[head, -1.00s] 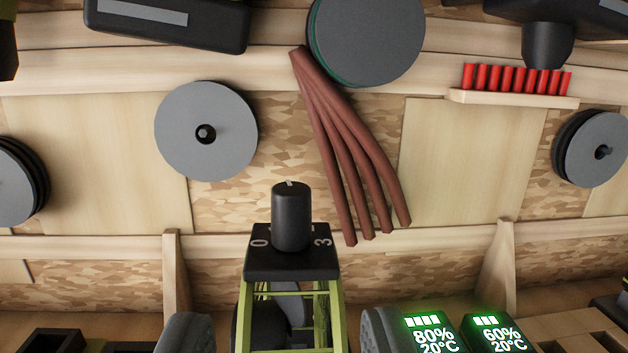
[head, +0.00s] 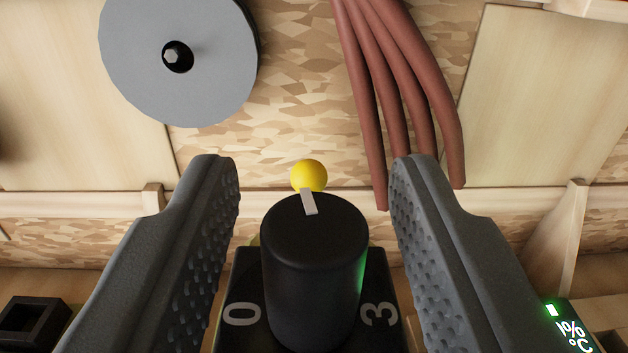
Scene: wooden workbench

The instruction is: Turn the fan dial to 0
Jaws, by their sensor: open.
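The fan dial (head: 314,265) is a black upright cylinder on a black base plate (head: 242,292), in the lower middle of the head view. A light pointer mark on its top points away from me, toward the back and slightly left. A white 0 shows on the plate to its left and a white 3 to its right. Other marks on the plate are hidden by the dial. My gripper (head: 314,185) is open, with one ridged grey finger on each side of the dial. There is a gap between each finger and the dial.
A yellow ball (head: 309,175) shows just behind the dial. Brown hoses (head: 405,90) hang at the back right, and a grey disc (head: 178,60) is on the back wall at left. A lit green-and-white display (head: 575,330) is at lower right, and a black box (head: 32,322) at lower left.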

